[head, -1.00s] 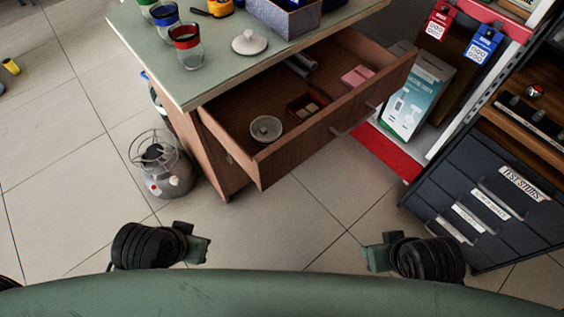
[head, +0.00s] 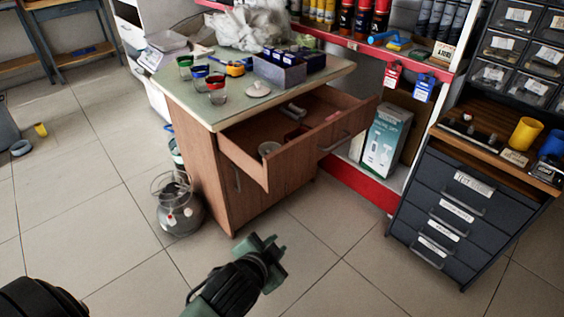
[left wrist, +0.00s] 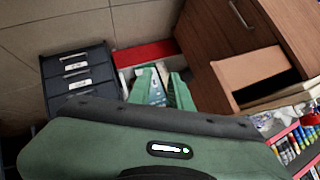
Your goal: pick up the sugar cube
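I cannot make out a sugar cube for certain. The open wooden drawer (head: 322,141) holds a small dark red box (head: 294,133), whose contents are too small to tell. A small round grey dish (head: 269,148) sits in the drawer's near left corner, and a grey item (head: 292,111) lies farther back. My left gripper (head: 274,250) is below and in front of the drawer, over the floor, well apart from it. In the left wrist view its two green fingers (left wrist: 160,88) are spread with nothing between them. My right gripper is not in view.
The green counter top (head: 200,98) above the drawer carries jars, a white lid (head: 257,89) and a grey box (head: 279,74). A wire-topped container (head: 180,205) stands left of the cabinet. A dark drawer unit (head: 455,212) stands right. The floor between is clear.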

